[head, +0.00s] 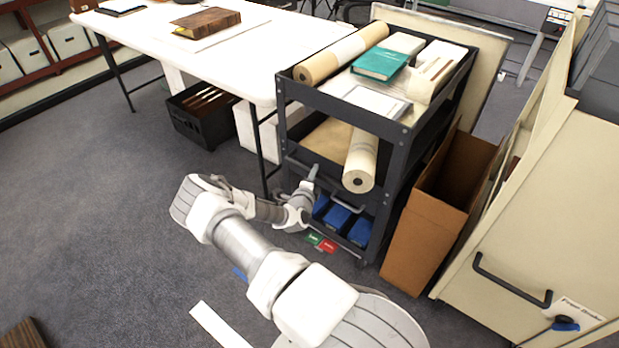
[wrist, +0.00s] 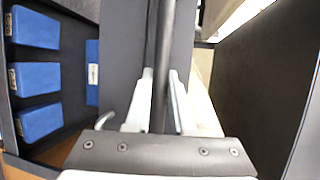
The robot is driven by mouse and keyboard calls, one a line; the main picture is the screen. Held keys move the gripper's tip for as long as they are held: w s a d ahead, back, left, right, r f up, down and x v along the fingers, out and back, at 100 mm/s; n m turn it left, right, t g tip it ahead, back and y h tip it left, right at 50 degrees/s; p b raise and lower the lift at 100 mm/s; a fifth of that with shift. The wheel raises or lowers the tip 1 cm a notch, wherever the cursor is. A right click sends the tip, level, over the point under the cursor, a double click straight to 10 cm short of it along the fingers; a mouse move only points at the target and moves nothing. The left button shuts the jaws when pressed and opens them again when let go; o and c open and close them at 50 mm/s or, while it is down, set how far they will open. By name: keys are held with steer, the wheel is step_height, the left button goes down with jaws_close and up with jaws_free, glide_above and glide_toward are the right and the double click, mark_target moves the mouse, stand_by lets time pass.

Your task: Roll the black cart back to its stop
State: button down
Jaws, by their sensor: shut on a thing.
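The black cart (head: 392,160) stands upright against the right end of the white table in the head view. Its shelves carry rolls, a teal book (head: 381,64), papers and blue boxes (head: 337,217). My gripper (head: 311,181) reaches the cart's front from the left. In the wrist view, my gripper (wrist: 160,103) is shut around the cart's dark handle bar (wrist: 164,35), one pale finger on each side. The bar also shows in the head view (head: 348,207). I cannot make out a stop for certain.
The white table (head: 215,70) is left of the cart, with a black crate (head: 202,118) beneath. A tall brown box (head: 423,231) stands close on the cart's right, beside a cream cabinet (head: 545,220). Carpet at left is open.

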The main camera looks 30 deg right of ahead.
steer(key=shift+d+r, duration=0.15)
steer(key=shift+d, duration=0.15)
steer(key=c, duration=0.8)
jaws_free()
steer(key=shift+o, duration=0.2)
steer(key=shift+a, duration=0.1)
steer(key=shift+a, duration=0.15)
steer(key=p+v, duration=0.4)
steer(key=v, duration=1.3)
